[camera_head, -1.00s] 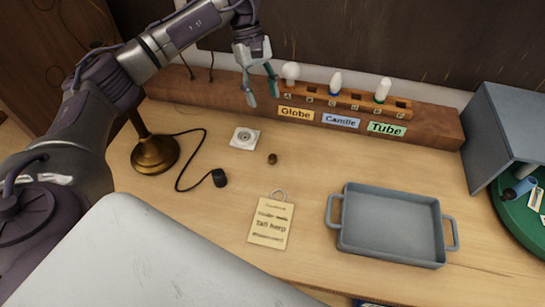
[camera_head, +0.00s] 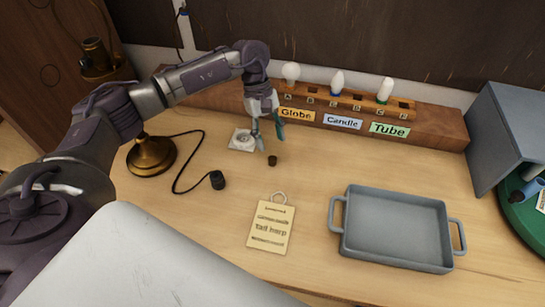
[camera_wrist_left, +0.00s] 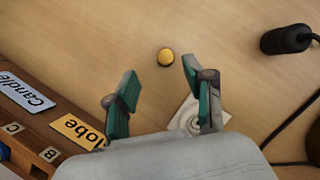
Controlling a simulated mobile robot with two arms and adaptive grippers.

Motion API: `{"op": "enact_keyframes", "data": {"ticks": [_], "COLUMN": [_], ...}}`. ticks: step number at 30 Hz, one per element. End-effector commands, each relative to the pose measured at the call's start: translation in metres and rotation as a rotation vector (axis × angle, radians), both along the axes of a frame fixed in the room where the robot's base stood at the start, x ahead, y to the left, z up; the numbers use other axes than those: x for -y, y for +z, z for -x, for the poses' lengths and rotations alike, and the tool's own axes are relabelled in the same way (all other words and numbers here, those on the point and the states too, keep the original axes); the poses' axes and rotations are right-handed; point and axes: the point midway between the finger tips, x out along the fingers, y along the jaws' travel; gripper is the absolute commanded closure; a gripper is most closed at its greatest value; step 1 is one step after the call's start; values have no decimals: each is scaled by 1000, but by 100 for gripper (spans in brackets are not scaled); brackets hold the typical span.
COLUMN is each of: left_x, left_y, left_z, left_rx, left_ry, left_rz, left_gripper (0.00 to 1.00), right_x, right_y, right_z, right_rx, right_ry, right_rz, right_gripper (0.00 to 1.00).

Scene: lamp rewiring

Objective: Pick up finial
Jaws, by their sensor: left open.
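The finial is a small round brass-brown piece (camera_head: 272,160) lying on the table, left of the grey tray. In the left wrist view the finial (camera_wrist_left: 166,57) shows as a gold disc, a little beyond the fingertips and between their lines. My left gripper (camera_head: 268,135) is open and empty, pointing down above the table just behind the finial. Its two green-padded fingers (camera_wrist_left: 158,78) are spread apart in the left wrist view. The finial touches neither finger. My right gripper is not in view.
A grey tray (camera_head: 396,228) stands at right. A paper tag (camera_head: 271,227) lies in front of the finial. A white square piece (camera_head: 242,140) and a black socket with cord (camera_head: 217,180) lie to the left. A bulb rack (camera_head: 347,97) stands behind. Table around the finial is bare.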

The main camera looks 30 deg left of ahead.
Motion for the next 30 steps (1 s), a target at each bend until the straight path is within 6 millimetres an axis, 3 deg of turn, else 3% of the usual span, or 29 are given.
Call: {"op": "enact_keyframes", "data": {"ticks": [8, 13, 21, 30], "left_x": [7, 13, 14, 13], "left_y": [-25, -46, -51, -50], "left_z": [14, 16, 16, 16], "left_rx": [-6, -2, 0, 0], "left_ry": [-1, -1, -1, -1], "left_rz": [0, 0, 0, 0], "left_gripper": [47, 47, 47, 96], "right_x": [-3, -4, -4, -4], "right_y": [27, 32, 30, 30], "right_z": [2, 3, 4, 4], "right_rx": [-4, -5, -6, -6], "right_ry": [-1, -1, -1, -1], "right_rz": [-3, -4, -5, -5], "right_gripper": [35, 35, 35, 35]}}
